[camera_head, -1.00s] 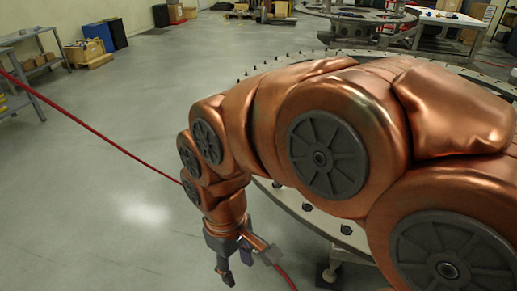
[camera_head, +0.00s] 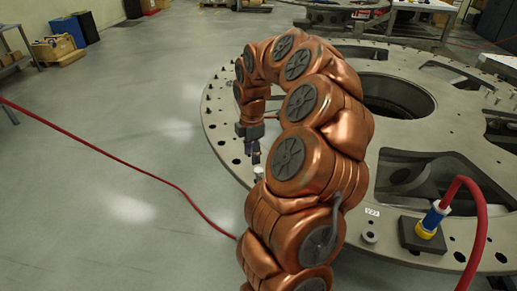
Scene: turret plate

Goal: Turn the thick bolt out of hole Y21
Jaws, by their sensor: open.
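The turret plate (camera_head: 222,118) is a large grey ring with dark holes and short bolts along its rim. My gripper (camera_head: 253,157) hangs at the end of my bent copper arm, over the left rim of the plate, fingers down. It is small here, and I see nothing held in it. A small pale fitting (camera_head: 259,172) shows just below the fingers; I cannot tell whether they touch. A small white label (camera_head: 372,212) stands on the near rim, its text hard to read. I cannot make out a Y21 mark; my arm hides part of the rim.
A red hose with a blue and yellow coupling (camera_head: 432,220) rises from a dark block (camera_head: 420,236) on the near rim. A red cable (camera_head: 130,172) runs across the floor at left. Open floor (camera_head: 110,230) lies left of the plate.

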